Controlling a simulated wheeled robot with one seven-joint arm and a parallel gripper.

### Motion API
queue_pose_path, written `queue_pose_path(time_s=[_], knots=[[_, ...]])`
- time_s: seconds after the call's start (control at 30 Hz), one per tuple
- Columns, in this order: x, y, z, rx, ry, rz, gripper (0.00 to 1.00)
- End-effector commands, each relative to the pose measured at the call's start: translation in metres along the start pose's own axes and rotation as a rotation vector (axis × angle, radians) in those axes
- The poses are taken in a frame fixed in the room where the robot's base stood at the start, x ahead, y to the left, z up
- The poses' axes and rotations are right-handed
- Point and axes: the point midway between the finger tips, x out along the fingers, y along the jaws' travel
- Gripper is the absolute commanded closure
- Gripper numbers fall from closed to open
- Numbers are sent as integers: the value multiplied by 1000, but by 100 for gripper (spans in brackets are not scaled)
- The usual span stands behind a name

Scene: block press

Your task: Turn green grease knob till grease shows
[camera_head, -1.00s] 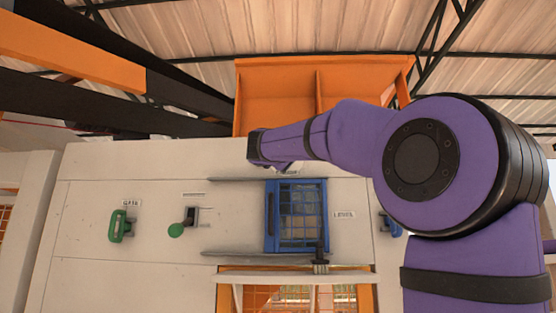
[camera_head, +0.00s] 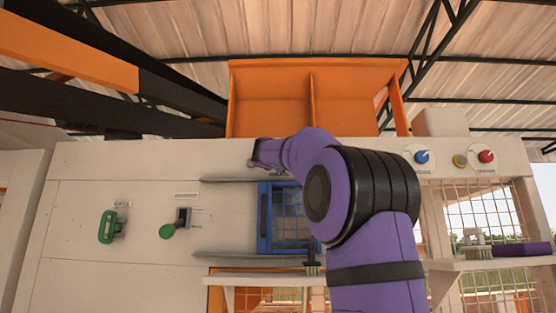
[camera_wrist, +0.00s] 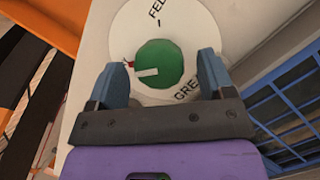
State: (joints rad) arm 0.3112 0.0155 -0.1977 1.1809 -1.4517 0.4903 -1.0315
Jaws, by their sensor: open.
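The green knob (camera_wrist: 160,56) sits on a round white dial (camera_wrist: 190,18) in the wrist view. A white pointer line on the knob points left, near a small red mark on the dial. My gripper (camera_wrist: 160,66) is open, with one blue-grey finger on each side of the knob. I cannot tell whether the fingers touch it. In the head view my gripper (camera_head: 264,154) is at the top of the white press panel, below the orange hopper, and hides the knob. I see no grease.
A blue mesh window (camera_head: 285,218) is below my gripper. A blue knob (camera_head: 422,157) and a red knob (camera_head: 486,156) are at the right. The orange hopper (camera_head: 270,98) stands above.

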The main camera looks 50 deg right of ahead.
Motion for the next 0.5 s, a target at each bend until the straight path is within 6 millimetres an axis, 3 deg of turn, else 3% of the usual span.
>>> queue_pose_path(time_s=[0.17,0.4,0.5], knots=[[0,0,0,0,0,0,25],[0,0,0,0,0,0,74],[0,0,0,0,0,0,74]])
